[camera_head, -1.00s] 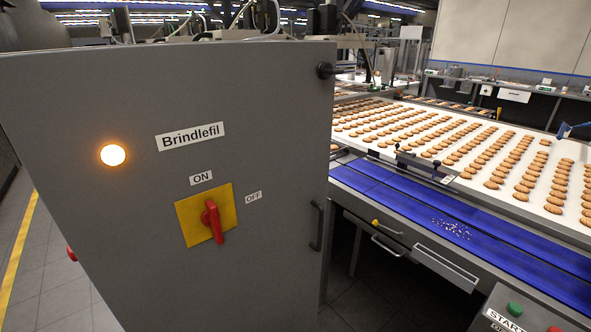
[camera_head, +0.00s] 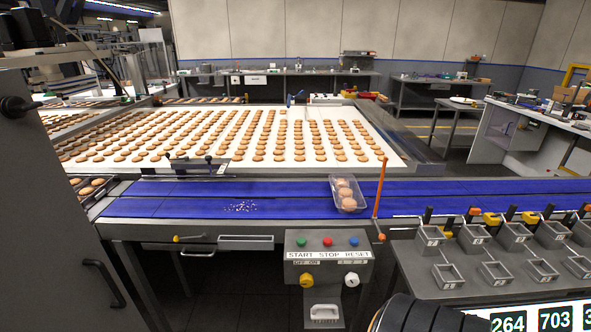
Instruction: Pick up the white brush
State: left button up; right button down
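I cannot make out a white brush in the head view. White crumbs (camera_head: 241,206) lie scattered on the blue conveyor belt (camera_head: 150,207). A clear tray (camera_head: 334,184) with several round biscuits sits at an angle on the belt, right of the crumbs. Neither gripper's fingers show. A dark rounded part cuts into the bottom edge, and I cannot tell what it is.
A control box (camera_head: 327,268) with START, STOP and RESET buttons is mounted below the belt. An orange post (camera_head: 380,195) stands beside the tray. Small numbered metal bins (camera_head: 447,275) stand at right. A wide white belt (camera_head: 385,152) of biscuits lies behind. A grey cabinet (camera_head: 50,190) stands left.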

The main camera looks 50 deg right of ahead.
aim_at(323, 313)
jog(key=z, duration=1.95)
